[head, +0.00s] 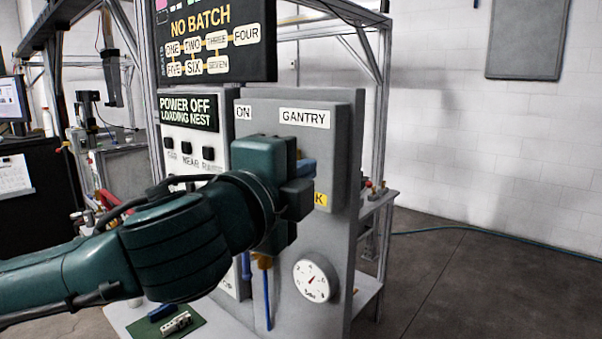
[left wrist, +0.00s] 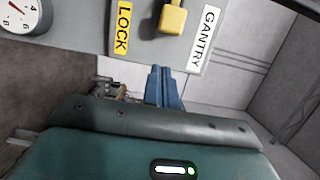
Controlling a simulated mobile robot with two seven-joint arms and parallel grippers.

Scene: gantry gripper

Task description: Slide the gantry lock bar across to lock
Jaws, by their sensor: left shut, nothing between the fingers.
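The grey gantry panel (head: 344,130) carries a white GANTRY label (head: 305,118) and a yellow LOCK label (head: 320,198), mostly hidden by my arm in the head view. In the left wrist view a yellow block-like handle (left wrist: 172,20) sits on the panel between the yellow LOCK label (left wrist: 122,28) and the GANTRY label (left wrist: 205,40). My left gripper (head: 308,167) is in front of the panel. Its blue fingers (left wrist: 165,86) are together and empty, appearing just below the yellow handle in the wrist view; I cannot tell whether they touch anything. My arm hides the handle in the head view.
A round gauge (head: 313,280) is below the panel. A switch panel (head: 190,150) with a POWER OFF display (head: 188,112) stands to the left. A green mat (head: 182,328) with small parts lies on the lower shelf. Floor at right is clear.

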